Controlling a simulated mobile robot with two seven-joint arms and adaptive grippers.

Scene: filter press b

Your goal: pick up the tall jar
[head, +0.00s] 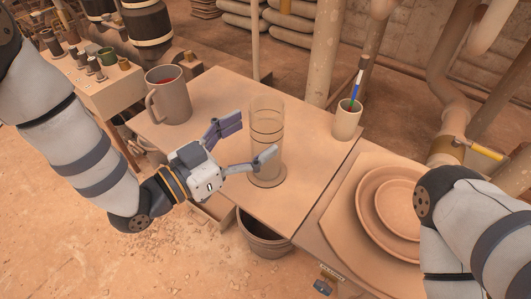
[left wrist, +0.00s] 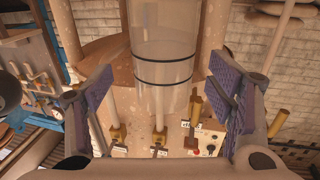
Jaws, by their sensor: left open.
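The tall jar (head: 267,115) is a clear, upright cylinder with dark rings, standing on the tan table (head: 215,95) near its middle. My left gripper (head: 254,137) is open and empty, just left of the jar, its fingers pointing toward it. The near fingertip overlaps the jar's lower part in the head view. In the left wrist view the jar (left wrist: 165,65) shows centred between the two spread purple finger pads, with clear gaps on both sides. I cannot tell how far the fingertips reach around it. My right arm shows at the right edge, its gripper out of view.
A large mug (head: 170,98) with red contents stands at the table's back left. A cup (head: 346,120) holding pens stands at the right. Stacked round plates (head: 375,200) lie on a board beyond the table's right edge. A bucket (head: 262,238) stands below the front edge.

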